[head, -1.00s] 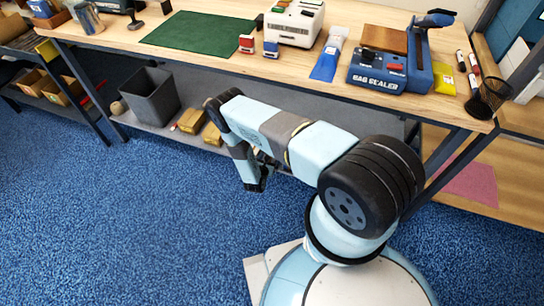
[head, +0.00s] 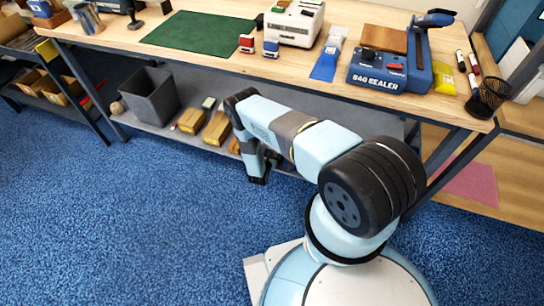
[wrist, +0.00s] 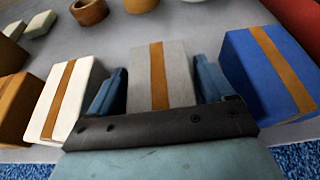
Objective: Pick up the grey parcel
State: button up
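The grey parcel (wrist: 161,75) with a brown tape strip lies on the grey lower shelf in the wrist view. My gripper (wrist: 160,82) is open, with one blue finger at each side of the parcel. The finger edges look very close to its sides; I cannot tell whether they touch. The near end of the parcel is hidden behind the dark gripper body. In the head view my gripper (head: 262,172) hangs at the front of the shelf under the bench, and I cannot make out the grey parcel there.
A white parcel (wrist: 62,100) stands close left of my gripper and a blue parcel (wrist: 266,75) close right. Brown parcels (head: 217,129) and a dark bin (head: 151,97) share the shelf (head: 300,122). The bench top (head: 360,20) is overhead. Blue carpet in front is clear.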

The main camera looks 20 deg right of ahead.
jog(key=c, duration=0.9)
